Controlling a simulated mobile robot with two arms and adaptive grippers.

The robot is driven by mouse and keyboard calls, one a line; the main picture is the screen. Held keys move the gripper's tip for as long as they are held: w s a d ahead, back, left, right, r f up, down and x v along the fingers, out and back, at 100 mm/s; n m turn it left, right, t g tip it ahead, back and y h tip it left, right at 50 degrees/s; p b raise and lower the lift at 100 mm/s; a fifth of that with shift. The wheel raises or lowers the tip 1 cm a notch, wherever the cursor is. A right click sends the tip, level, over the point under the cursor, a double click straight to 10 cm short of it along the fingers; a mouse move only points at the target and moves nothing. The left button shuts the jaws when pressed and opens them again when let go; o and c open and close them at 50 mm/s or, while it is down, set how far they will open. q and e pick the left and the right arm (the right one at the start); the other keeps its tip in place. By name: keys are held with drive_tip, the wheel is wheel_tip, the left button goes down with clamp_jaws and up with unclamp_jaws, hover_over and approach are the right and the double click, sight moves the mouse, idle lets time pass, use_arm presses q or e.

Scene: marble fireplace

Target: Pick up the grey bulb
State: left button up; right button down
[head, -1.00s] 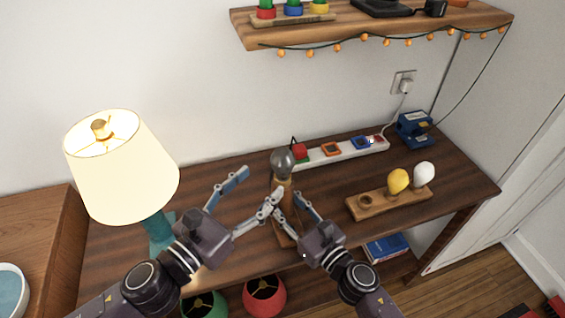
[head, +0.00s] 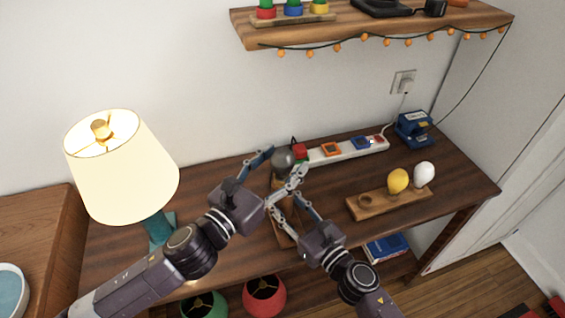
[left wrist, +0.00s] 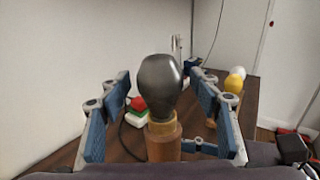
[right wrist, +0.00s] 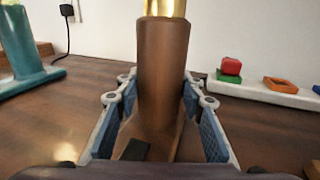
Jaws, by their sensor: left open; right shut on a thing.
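The grey bulb (head: 283,160) is dark and rounded and sits upright on top of a wooden stand (right wrist: 163,62). In the left wrist view the bulb (left wrist: 158,85) is centred between the blue-padded fingers of my left gripper (left wrist: 160,92). That gripper (head: 281,166) is open, with a finger on each side of the bulb and gaps showing. My right gripper (right wrist: 160,100) is shut on the stand's post, below the brass socket (right wrist: 165,7). The left gripper partly hides the stand in the head view.
A lit lamp (head: 122,165) stands at left. A power strip (head: 345,150) lies behind the stand. A wooden holder (head: 370,206) with yellow (head: 398,181) and white (head: 424,174) bulbs is at right. A shelf (head: 380,28) hangs above.

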use_arm(q)
drive_tip(key=shift+c, duration=0.3)
drive_tip(key=c, duration=1.2)
drive_tip(key=shift+r, duration=5.05)
use_arm(e)
drive_tip(key=c, duration=1.2)
unclamp_jaws()
drive_tip(key=shift+s, duration=0.1)
